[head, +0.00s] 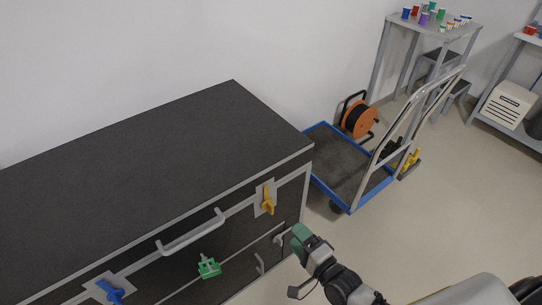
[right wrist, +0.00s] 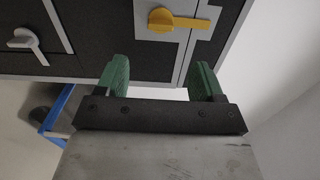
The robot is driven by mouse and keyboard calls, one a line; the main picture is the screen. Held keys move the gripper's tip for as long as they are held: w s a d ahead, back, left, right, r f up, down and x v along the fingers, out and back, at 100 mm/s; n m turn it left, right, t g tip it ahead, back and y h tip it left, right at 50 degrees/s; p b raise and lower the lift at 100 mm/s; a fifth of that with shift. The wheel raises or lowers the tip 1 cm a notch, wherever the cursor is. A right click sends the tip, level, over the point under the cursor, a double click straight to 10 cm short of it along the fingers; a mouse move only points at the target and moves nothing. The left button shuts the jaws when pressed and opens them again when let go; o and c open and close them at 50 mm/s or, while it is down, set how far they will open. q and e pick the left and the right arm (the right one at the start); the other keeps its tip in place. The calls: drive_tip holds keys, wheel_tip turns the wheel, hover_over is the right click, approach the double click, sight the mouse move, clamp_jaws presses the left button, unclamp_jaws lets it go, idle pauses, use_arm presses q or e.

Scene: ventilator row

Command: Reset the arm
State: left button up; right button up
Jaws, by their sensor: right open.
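My right gripper (head: 301,236) is at the lower middle of the head view, in front of the right end of the dark cabinet (head: 150,150). In the right wrist view my right gripper (right wrist: 161,80) has its two green fingers wide apart, with nothing between them. A yellow handle (head: 267,200) sits on a pale plate on the cabinet front. The yellow handle also shows in the right wrist view (right wrist: 165,20), beyond the fingers and apart from them. My left gripper is not in view.
The cabinet front bears a grey bar handle (head: 192,233), a green knob (head: 209,267) and a blue handle (head: 112,291). The floor right of the cabinet is partly clear.

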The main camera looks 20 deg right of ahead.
use_arm(q)
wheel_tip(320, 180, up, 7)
drive_tip(key=p, duration=0.7)
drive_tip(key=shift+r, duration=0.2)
use_arm(e)
drive_tip(key=s+d+f+n+g+h, duration=0.2)
drive_tip(key=s+f+n+g, duration=0.3)
drive_tip(key=s+f, duration=0.5)
drive_tip(key=s+d+f+n+g+h, duration=0.3)
drive_tip(key=s+f+n+g, duration=0.3)
drive_tip(key=s+f, duration=0.3)
wheel_tip(320, 180, down, 3)
drive_tip(key=shift+s+d+f+n, duration=0.1)
drive_tip(key=shift+s+d+n, duration=0.1)
drive_tip(key=shift+s+n, duration=0.2)
use_arm(q)
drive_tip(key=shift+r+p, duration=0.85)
drive_tip(key=shift+p, duration=0.2)
use_arm(e)
drive_tip(key=s+f+n+g, duration=0.1)
drive_tip(key=s, duration=0.4)
drive_tip(key=s+f+n+g, duration=0.1)
drive_tip(key=s+n+g, duration=0.1)
drive_tip(key=s, duration=0.2)
drive_tip(key=s+f+n+g+h, duration=0.1)
drive_tip(key=s+n+g, duration=0.1)
drive_tip(key=s, duration=0.3)
drive_tip(key=shift+s+a+f, duration=0.25)
drive_tip(key=shift+s+a, duration=0.05)
drive_tip(key=shift+a, duration=0.05)
